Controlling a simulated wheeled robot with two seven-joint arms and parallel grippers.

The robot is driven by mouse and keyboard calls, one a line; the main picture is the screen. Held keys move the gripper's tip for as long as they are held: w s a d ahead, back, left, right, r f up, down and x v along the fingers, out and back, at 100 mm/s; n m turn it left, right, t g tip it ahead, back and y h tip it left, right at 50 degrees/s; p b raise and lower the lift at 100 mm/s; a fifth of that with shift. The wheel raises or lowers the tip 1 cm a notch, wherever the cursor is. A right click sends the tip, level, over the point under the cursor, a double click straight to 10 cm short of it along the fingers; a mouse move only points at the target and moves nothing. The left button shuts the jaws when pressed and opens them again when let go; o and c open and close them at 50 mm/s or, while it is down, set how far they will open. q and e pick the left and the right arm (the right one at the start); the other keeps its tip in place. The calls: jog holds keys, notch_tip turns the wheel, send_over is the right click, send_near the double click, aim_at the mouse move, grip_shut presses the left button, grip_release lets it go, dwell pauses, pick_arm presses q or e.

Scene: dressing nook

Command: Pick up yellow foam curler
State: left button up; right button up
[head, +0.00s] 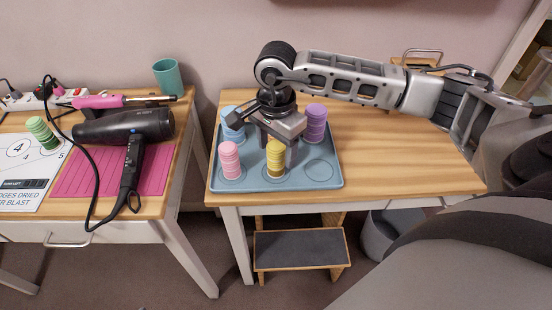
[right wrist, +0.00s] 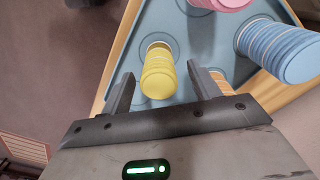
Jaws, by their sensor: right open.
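The yellow foam curler (head: 276,158) stands upright in the front middle spot of the blue-grey tray (head: 325,184). In the right wrist view the yellow curler (right wrist: 158,74) shows between the two fingers of my right gripper (right wrist: 160,92), with a gap on each side. My right gripper (head: 277,135) is open and reaches down over the tray at the curler; its fingers partly hide the curler's surroundings in the head view. I cannot see my left gripper.
On the tray stand a pink curler (head: 229,160), a blue curler (head: 231,122) and a purple curler (head: 315,122). The front right spot (head: 319,169) is empty. The left table holds a hair dryer (head: 125,125), a pink mat (head: 75,173), a green curler (head: 42,132) and a teal cup (head: 168,76).

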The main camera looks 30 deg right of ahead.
aim_at(276, 157)
jog(key=shift+f, duration=1.5)
jog(key=c, duration=1.1)
jog(key=shift+o, duration=0.2)
jog(key=shift+r, duration=0.15)
